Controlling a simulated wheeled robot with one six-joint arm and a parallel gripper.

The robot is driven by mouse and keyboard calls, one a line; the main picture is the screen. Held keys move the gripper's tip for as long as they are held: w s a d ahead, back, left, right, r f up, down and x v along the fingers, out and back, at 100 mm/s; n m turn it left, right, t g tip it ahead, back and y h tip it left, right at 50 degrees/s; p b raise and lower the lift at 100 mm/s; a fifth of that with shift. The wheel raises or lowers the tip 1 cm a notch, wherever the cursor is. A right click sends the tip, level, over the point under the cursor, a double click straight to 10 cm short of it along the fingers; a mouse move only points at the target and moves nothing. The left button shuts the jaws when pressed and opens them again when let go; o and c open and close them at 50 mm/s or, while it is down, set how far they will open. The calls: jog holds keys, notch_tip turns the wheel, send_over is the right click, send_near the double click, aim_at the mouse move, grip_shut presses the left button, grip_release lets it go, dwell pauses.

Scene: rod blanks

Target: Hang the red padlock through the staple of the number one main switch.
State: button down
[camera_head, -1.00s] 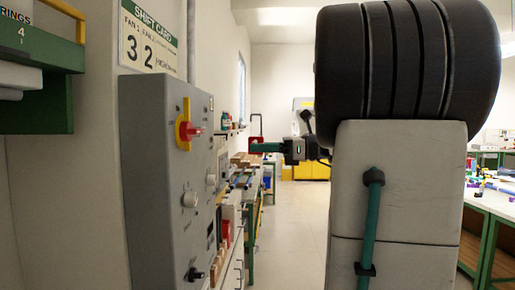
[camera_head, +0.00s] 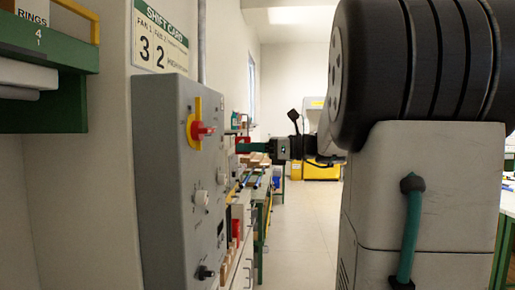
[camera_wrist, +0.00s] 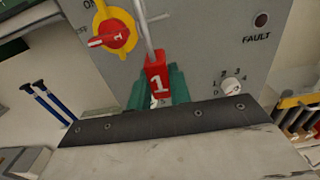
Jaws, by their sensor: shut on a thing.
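My gripper (camera_head: 248,147) has green fingers and is shut on the red padlock (camera_wrist: 157,80), which shows a white 1. In the head view the padlock (camera_head: 242,140) is at the fingertips, beyond the grey panel's right edge. In the wrist view its grey shackle (camera_wrist: 147,30) runs up past the top edge, so its upper end is hidden. The main switch, a red knob on a yellow plate (camera_head: 200,131), sits high on the panel; in the wrist view the switch (camera_wrist: 115,32) is left of the shackle. I cannot make out the staple or whether the shackle meets it.
The grey panel (camera_head: 165,190) also carries white dials (camera_head: 201,197), a black knob (camera_head: 205,273) and a dark red fault lamp (camera_wrist: 261,20). A shift card (camera_head: 160,35) hangs above. A cluttered bench (camera_head: 262,215) runs behind the panel. The floor (camera_head: 305,230) to its right is clear.

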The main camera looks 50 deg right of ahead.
jog(key=shift+w+a+f, duration=0.35)
jog(key=shift+w+a, duration=0.45)
jog(key=shift+w, duration=0.25)
jog(key=shift+w+a+f, duration=0.3)
jog(key=shift+w+a, duration=0.5)
jog(key=shift+w, duration=0.2)
jog(key=shift+w+a+f, duration=0.35)
jog(key=shift+w+a, duration=0.45)
jog(key=shift+w, duration=0.25)
jog(key=c, duration=1.2)
grip_release()
jog(key=shift+s, duration=0.1)
jog(key=v, duration=0.7)
jog(key=shift+s+d, duration=0.25)
